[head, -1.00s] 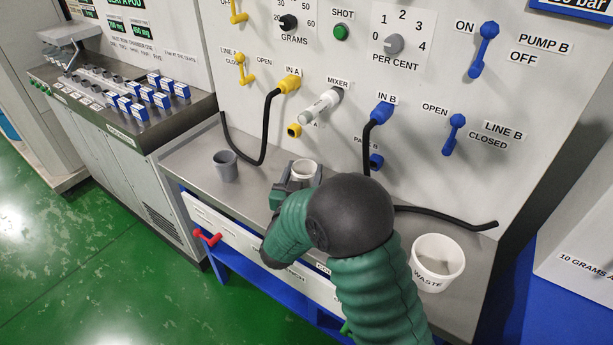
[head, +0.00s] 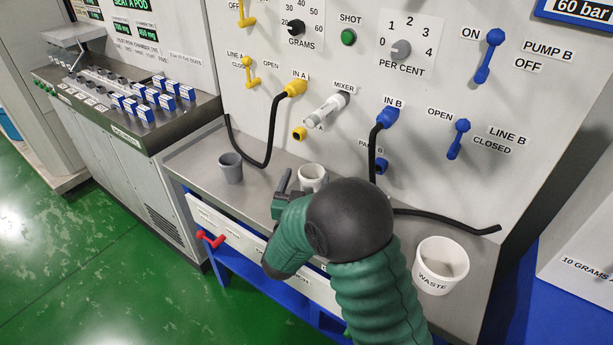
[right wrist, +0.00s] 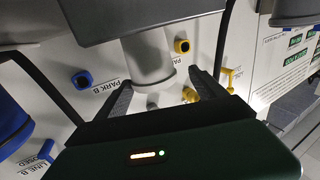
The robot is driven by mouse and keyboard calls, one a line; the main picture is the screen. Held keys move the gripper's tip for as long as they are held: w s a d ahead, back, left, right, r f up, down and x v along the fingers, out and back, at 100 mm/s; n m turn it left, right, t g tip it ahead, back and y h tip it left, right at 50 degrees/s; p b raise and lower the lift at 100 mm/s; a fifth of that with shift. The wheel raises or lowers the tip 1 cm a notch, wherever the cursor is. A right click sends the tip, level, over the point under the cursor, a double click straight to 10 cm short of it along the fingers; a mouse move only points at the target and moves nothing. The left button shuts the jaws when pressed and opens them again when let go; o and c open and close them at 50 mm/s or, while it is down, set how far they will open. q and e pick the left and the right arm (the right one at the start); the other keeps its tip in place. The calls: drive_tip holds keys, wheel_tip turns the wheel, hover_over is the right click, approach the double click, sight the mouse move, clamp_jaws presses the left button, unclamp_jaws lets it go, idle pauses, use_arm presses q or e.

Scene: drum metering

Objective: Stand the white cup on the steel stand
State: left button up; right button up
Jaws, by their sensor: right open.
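The white cup (head: 312,177) stands upright on the bench side below the mixer in the head view; my right arm hides what is under it. In the right wrist view the picture is upside down, and the cup (right wrist: 148,58) meets a dark grey slab (right wrist: 110,22), which looks like the steel stand. My right gripper (right wrist: 160,95) is open, its fingers apart on either side of the cup's rim and short of its body. In the head view the right gripper (head: 284,190) is just in front of the cup, partly hidden by my arm. My left gripper is out of view.
A grey cup (head: 230,168) stands to the left on the steel bench (head: 190,160). The white waste bucket (head: 441,268) stands to the right. Black hoses hang at the yellow IN A (head: 294,88) and blue IN B (head: 386,117) fittings. The mixer nozzle (head: 325,112) juts out above the cup.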

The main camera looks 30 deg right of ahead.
drive_tip(key=v, duration=1)
drive_tip(key=shift+s+d+p, duration=0.15)
drive_tip(key=shift+d+p, duration=0.1)
drive_tip(key=shift+p, duration=0.15)
drive_tip(key=shift+a, duration=0.2)
